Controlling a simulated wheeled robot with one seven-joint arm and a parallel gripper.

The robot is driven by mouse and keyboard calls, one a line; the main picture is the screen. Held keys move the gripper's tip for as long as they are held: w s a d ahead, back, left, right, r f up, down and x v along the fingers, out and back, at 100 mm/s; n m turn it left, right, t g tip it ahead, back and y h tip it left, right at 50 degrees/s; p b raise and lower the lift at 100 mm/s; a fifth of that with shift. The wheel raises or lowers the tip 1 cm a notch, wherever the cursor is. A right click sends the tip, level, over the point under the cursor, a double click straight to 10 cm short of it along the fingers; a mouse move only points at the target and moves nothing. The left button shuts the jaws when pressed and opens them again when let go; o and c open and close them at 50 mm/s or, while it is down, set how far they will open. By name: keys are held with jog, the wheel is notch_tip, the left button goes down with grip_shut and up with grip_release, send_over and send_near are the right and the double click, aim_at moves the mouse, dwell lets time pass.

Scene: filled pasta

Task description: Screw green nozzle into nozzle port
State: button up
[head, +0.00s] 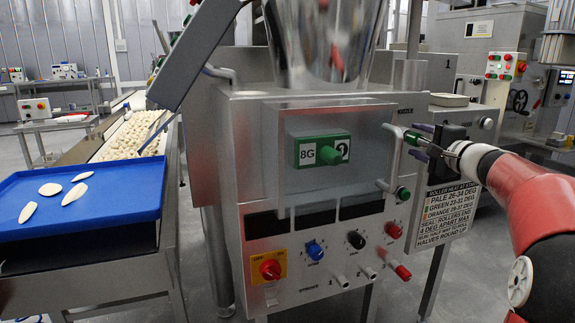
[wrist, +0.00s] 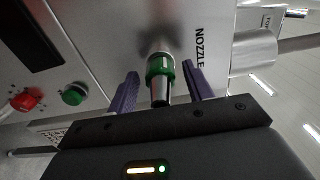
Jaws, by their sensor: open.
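The green nozzle (wrist: 160,70) shows in the wrist view, a green ringed body with a metal tip pointing toward my gripper. Its far end is at the machine's side panel by the word NOZZLE; the port is hidden behind it, and I cannot tell how deeply it is seated. The purple fingers of my gripper (wrist: 160,77) stand apart on either side of the nozzle, with visible gaps. In the head view my gripper (head: 416,142) is at the right side of the machine, with the small green nozzle (head: 411,137) between its fingers.
The machine front has a green 8G block (head: 322,150), a red switch (head: 270,269) and several knobs. A green button (wrist: 73,95) is near the gripper. A metal cylinder (wrist: 254,51) juts out beside the fingers. A blue tray (head: 85,225) stands left.

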jog(key=c, duration=1.1)
jog(key=shift+r+m+p, duration=0.3)
jog(key=shift+m+p, duration=0.75)
jog(key=shift+m, duration=0.15)
jog(key=m+p, duration=0.3)
jog(key=m, duration=0.1)
jog(key=shift+r, duration=0.1)
jog(key=shift+f+m, duration=0.35)
jog(key=shift+m, duration=0.65)
jog(key=shift+o, duration=0.2)
jog(key=shift+m, duration=1.5)
